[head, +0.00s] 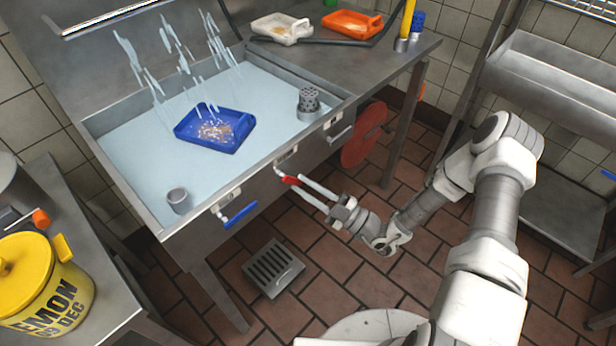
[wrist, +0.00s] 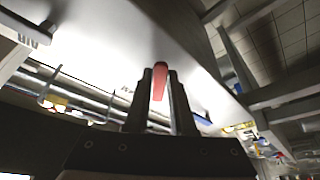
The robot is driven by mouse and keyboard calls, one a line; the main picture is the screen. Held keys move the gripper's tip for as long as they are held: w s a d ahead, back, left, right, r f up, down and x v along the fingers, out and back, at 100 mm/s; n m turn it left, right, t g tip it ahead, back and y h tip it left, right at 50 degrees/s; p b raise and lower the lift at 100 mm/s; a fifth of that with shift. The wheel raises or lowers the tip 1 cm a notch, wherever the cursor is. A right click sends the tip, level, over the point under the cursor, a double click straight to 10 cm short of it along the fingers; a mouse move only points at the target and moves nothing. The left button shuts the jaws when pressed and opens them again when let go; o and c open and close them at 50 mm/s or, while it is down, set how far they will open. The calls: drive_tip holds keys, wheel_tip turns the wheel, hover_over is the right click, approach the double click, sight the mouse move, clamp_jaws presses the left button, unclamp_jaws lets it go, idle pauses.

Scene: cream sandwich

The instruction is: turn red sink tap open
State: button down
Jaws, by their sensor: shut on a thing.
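The red tap handle (head: 291,181) sits on the front face of the steel sink (head: 150,218), between a blue tap handle (head: 239,215) to its left and a grey handle (head: 341,134) to its right. My gripper (head: 303,190) reaches it from the front right, its fingers closed on the red handle. In the wrist view the red handle (wrist: 160,82) shows between the two dark fingers (wrist: 160,100). Water streams (head: 180,55) show above the basin.
A blue tray (head: 197,134) with crumbs lies in the water-filled basin, with a grey strainer (head: 309,104) to its right. A yellow pot (head: 40,285) stands on the left counter. A floor drain (head: 273,268) lies below the sink. A red round object (head: 364,136) is under the right counter.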

drive_tip(key=shift+s+a+f+m+t+h, duration=0.35)
drive_tip(key=shift+m+t, duration=0.5)
drive_tip(key=shift+m, duration=1)
drive_tip(key=shift+s+a+f+m+t+h, duration=0.1)
drive_tip(key=shift+s+a+m+t+h, duration=0.55)
drive_tip(key=shift+m, duration=1.25)
drive_tip(key=shift+s+a+f+m+t+h, duration=0.1)
drive_tip(key=shift+s+a+f+m+t, duration=0.3)
drive_tip(key=shift+m+t, duration=1.1)
drive_tip(key=shift+s+d+r+m+g, duration=0.1)
drive_tip(key=shift+d+r+m+g, duration=0.05)
drive_tip(key=shift+m+g, duration=0.3)
drive_tip(key=c, duration=0.8)
unclamp_jaws()
drive_tip(key=shift+o, duration=0.2)
drive_tip(key=v, duration=0.7)
drive_tip(key=shift+s+p, duration=0.2)
drive_tip(key=shift+p, duration=0.2)
drive_tip(key=shift+d, duration=0.15)
